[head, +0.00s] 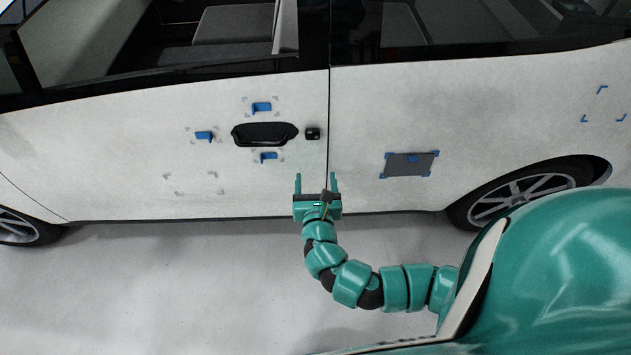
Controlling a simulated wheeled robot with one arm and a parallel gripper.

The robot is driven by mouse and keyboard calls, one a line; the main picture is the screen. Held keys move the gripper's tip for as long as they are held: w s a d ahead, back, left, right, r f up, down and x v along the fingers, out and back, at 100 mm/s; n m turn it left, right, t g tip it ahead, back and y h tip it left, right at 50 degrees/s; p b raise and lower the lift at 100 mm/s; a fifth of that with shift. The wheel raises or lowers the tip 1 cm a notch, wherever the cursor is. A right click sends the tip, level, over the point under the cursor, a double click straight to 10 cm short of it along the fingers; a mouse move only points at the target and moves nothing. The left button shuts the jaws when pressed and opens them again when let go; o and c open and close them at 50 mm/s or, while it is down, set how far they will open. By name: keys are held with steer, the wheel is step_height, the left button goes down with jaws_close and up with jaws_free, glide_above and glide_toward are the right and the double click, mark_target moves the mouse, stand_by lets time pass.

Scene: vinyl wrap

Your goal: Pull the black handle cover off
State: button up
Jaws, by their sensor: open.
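The black door handle (265,134) sits on the white front door of a car, left of the door seam. A small separate black cover piece (312,133) sits just right of the handle, close to the seam. My gripper (316,180) is open and empty, below the small black piece. Its two teal fingers point up in the picture, toward the car side. How far the fingertips are from the door surface is hard to tell. Nothing hides the handle or the small piece.
Blue tabs (262,107) sit around the handle, with others to the left (204,135) and below (268,157). A dark grey patch (408,165) with blue corners is on the rear door. The rear wheel (520,195) is at right. Grey floor (150,290) is clear.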

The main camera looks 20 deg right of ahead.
mark_target(313, 138)
steer(key=p+x, duration=0.2)
steer(key=x, duration=1.4)
steer(key=shift+w+r, duration=0.1)
steer(key=shift+r, duration=0.05)
steer(key=shift+w+d+f, duration=0.15)
steer(key=shift+w+f, duration=0.05)
steer(key=shift+w, duration=0.35)
steer(key=c, duration=0.8)
steer(key=o, duration=0.8)
steer(key=shift+s, duration=0.15)
steer(key=b+v, duration=0.2)
steer(key=v, duration=1.5)
